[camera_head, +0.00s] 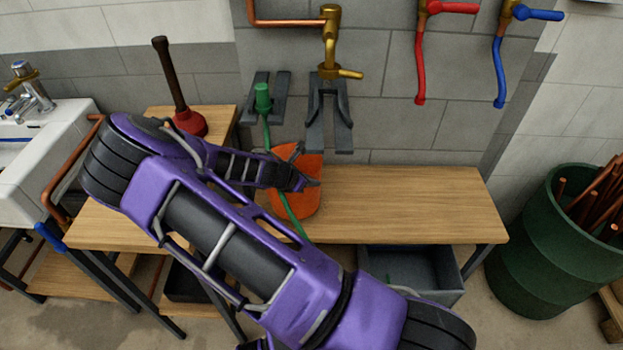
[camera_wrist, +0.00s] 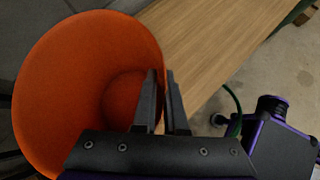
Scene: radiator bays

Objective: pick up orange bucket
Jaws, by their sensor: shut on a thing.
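The orange bucket (camera_head: 310,203) stands on the wooden bench (camera_head: 420,205), below the brass tap. In the head view my purple arm hides its left part. In the wrist view the bucket (camera_wrist: 60,70) opens toward the camera and looks empty. My gripper (camera_wrist: 162,78) is shut on the bucket's near rim, one finger inside and one outside the wall. In the head view my gripper (camera_head: 305,182) is at the bucket's upper part, its fingertips partly unclear. I cannot tell any gap between bucket and bench.
A brass tap (camera_head: 329,40) and dark wall brackets (camera_head: 330,110) are just above the bucket. A red-and-brown plunger (camera_head: 188,120) stands on the bench at left. A green barrel (camera_head: 545,245) with copper pipes stands at right. The bench's right half is clear.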

